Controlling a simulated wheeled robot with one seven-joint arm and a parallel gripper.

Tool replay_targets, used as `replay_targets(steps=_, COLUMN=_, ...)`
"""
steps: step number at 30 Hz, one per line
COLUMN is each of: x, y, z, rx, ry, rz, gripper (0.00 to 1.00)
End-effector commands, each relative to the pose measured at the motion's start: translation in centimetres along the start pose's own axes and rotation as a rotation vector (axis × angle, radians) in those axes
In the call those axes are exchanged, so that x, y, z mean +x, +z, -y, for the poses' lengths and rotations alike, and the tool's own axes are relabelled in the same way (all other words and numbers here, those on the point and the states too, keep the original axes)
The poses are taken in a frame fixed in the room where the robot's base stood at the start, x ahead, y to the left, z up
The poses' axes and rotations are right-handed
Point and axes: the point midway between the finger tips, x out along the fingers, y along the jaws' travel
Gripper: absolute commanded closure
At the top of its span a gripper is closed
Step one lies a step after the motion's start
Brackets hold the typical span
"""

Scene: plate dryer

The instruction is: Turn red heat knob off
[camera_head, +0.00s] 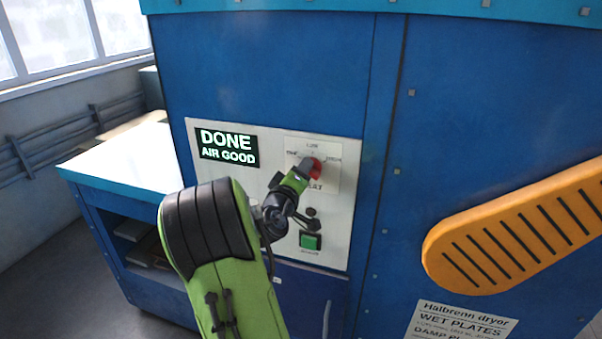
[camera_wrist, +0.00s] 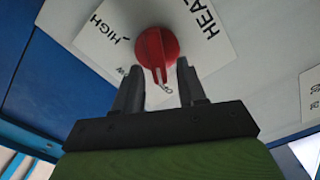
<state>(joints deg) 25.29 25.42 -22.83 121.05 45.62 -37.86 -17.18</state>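The red heat knob (camera_head: 311,167) sits on a white label plate (camera_head: 326,150) on the dryer's control panel, with scale words around it. In the wrist view the round red knob (camera_wrist: 157,46) has a raised grip bar that points down toward my gripper. My gripper (camera_wrist: 160,78) is open, its two dark fingers apart, just short of the knob. The end of the grip bar lies about midway between the fingertips, with no clear contact. In the head view my gripper (camera_head: 302,172) partly covers the knob's left side and some scale lettering.
A display (camera_head: 228,146) reads "DONE AIR GOOD". A green square button (camera_head: 311,241) sits below the knob, close to my wrist. An orange slotted handle-like part (camera_head: 515,225) juts out at the right. A white-topped bench (camera_head: 128,160) stands at the left.

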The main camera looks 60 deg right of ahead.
Motion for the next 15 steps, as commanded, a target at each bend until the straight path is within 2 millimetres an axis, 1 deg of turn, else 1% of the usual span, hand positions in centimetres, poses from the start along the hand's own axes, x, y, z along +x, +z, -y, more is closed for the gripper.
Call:
replay_targets(steps=7, x=0.0, y=0.0, z=0.0, rx=0.002, ry=0.0, rz=0.0, gripper=0.57)
replay_targets(steps=9, x=-0.3, y=0.0, z=0.1, rx=0.002, ry=-0.001, rz=-0.001, gripper=0.57)
replay_targets(steps=11, x=-1.1, y=-0.1, z=0.2, rx=0.003, ry=-0.002, rz=-0.003, gripper=0.57)
replay_targets(steps=14, x=-3.4, y=0.0, z=0.4, rx=0.004, ry=-0.005, rz=-0.007, gripper=0.57)
replay_targets(steps=15, x=-4.6, y=0.0, z=0.5, rx=0.004, ry=-0.005, rz=-0.007, gripper=0.57)
